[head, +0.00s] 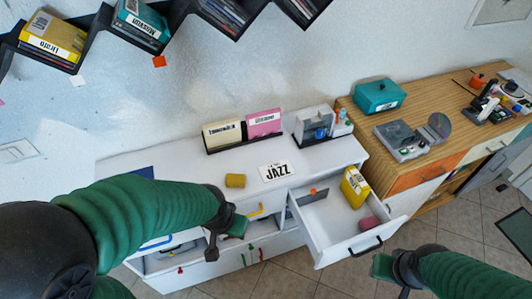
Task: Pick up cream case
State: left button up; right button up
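The cream case (222,133) stands upright in a dark rack on top of the white cabinet, left of a pink case (264,122). My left gripper (226,238) is in front of the cabinet, below and apart from the cream case; its fingers are seen edge-on and I cannot tell whether they are open. My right gripper (388,268) is low at the right, beyond the open drawer's front corner, far from the cream case; its opening is unclear too.
An open drawer (325,235) holds a yellow case (355,187) and a pink item. A yellow cylinder (235,181) and a JAZZ card (277,171) lie on the cabinet top. A clear caddy (314,123) stands right of the rack. A black zigzag shelf hangs above.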

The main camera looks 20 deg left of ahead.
aim_at(218, 135)
jog(key=j+u, duration=0.15)
jog(key=u, duration=0.4)
jog(key=i+j+u, duration=0.2)
jog(key=u, duration=0.25)
jog(key=i+j+u, duration=0.2)
jog(key=u, duration=0.2)
jog(key=i+j+u, duration=0.15)
jog(key=u, duration=0.3)
jog(key=i+l, duration=0.05)
jog(key=i, duration=0.05)
